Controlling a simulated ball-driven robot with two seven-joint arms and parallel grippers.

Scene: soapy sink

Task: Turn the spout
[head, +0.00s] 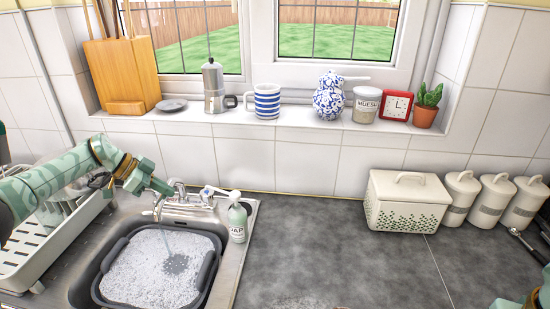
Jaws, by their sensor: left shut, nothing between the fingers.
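The tap's thin metal spout (157,211) stands at the back of the sink, above a grey basin (217,262). A stream of water falls from it into the white suds. My left gripper (163,190) is shut and empty, right at the upper part of the spout. It overlaps the spout in the picture; I cannot tell whether it touches. The tap handles (207,193) show just right of the gripper. Only a green part of my right arm shows at the bottom right corner; its fingers are out of the picture.
A soap bottle (237,218) stands close to the right of the tap. A white dish rack (45,245) with plates is left of the sink. A cream bread bin (405,203) and canisters (492,200) stand on the right. The grey counter (330,245) between is clear.

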